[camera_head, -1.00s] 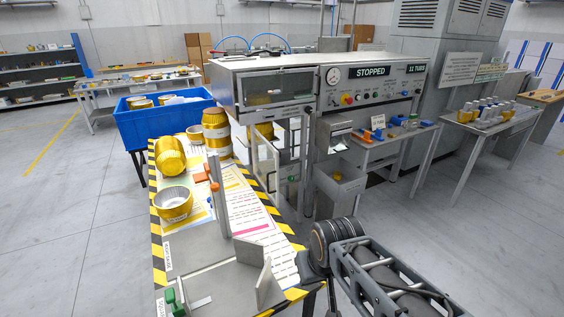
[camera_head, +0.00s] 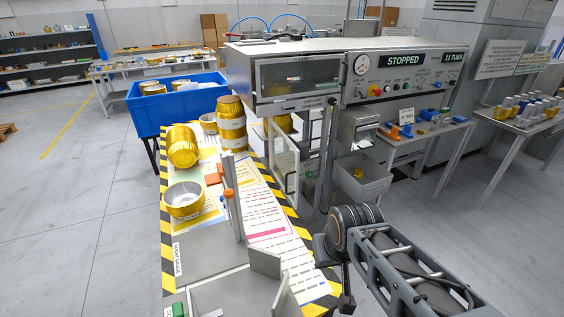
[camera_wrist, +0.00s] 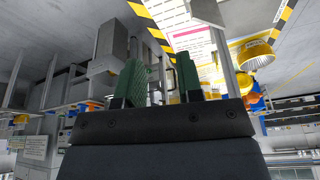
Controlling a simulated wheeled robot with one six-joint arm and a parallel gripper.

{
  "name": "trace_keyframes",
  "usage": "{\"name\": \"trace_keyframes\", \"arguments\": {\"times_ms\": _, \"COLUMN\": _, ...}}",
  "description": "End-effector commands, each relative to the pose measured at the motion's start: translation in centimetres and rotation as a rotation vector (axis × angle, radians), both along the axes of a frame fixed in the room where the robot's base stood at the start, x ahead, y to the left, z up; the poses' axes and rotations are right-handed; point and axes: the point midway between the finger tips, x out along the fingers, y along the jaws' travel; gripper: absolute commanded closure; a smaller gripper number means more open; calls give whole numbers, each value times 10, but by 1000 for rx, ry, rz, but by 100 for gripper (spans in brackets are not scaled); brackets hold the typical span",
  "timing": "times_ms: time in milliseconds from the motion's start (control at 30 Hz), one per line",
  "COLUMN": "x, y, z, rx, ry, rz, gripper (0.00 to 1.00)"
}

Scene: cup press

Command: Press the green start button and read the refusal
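The cup press (camera_head: 300,100) stands at the back centre, with a control panel (camera_head: 420,75) on its right. The display (camera_head: 404,60) reads "STOPPED", and a second display (camera_head: 453,57) reads "11 TUBS". A red knob on yellow (camera_head: 374,90) sits on the panel under the round gauge (camera_head: 362,64), beside a row of small controls.
A striped-edge table (camera_head: 200,262) with yellow tubs (camera_head: 184,146) and upright posts (camera_head: 234,200) fills the left front. A glass door (camera_head: 286,163) stands open at the press. A grey bin (camera_head: 362,185) sits below the panel. Floor at right front is clear.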

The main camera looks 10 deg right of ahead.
Motion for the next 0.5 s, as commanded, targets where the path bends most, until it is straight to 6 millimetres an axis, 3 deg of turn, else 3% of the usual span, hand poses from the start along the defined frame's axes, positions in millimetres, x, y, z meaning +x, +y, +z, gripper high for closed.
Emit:
{"name": "trace_keyframes", "arguments": {"times_ms": 333, "x": 0, "y": 0, "z": 0, "rx": 0, "ry": 0, "rz": 0, "gripper": 100}}
{"name": "trace_keyframes", "arguments": {"times_ms": 500, "x": 0, "y": 0, "z": 0, "rx": 0, "ry": 0, "rz": 0, "gripper": 100}}
